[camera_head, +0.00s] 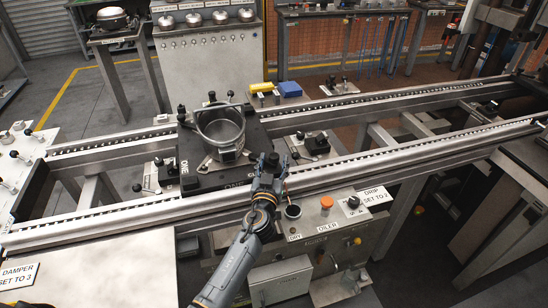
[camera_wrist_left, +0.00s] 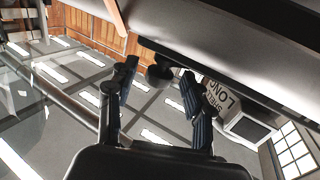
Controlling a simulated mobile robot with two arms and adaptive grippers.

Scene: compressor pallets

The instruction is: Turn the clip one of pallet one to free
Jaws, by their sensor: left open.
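Pallet one (camera_head: 205,182) is a dark square plate with a white ONE label, lying across the conveyor rails. A round metal housing (camera_head: 220,130) stands on it. Black knobs, such as one at the back left (camera_head: 181,110), stand around the housing; I cannot tell which is clip one. My left gripper (camera_head: 271,161) is at the pallet's front right corner, its fingers apart and empty. In the left wrist view my left gripper (camera_wrist_left: 158,86) is open, with a dark round knob (camera_wrist_left: 158,74) seen between the fingers; contact is not visible. My right gripper is out of view.
The near rail (camera_head: 400,158) runs under my left arm. A control box labelled OILER (camera_head: 325,228), with an orange knob (camera_head: 326,202), stands in front of it. A small black-knobbed fixture (camera_head: 317,144) sits right of the pallet. In the wrist view a sign (camera_wrist_left: 220,95) lies right of the fingers.

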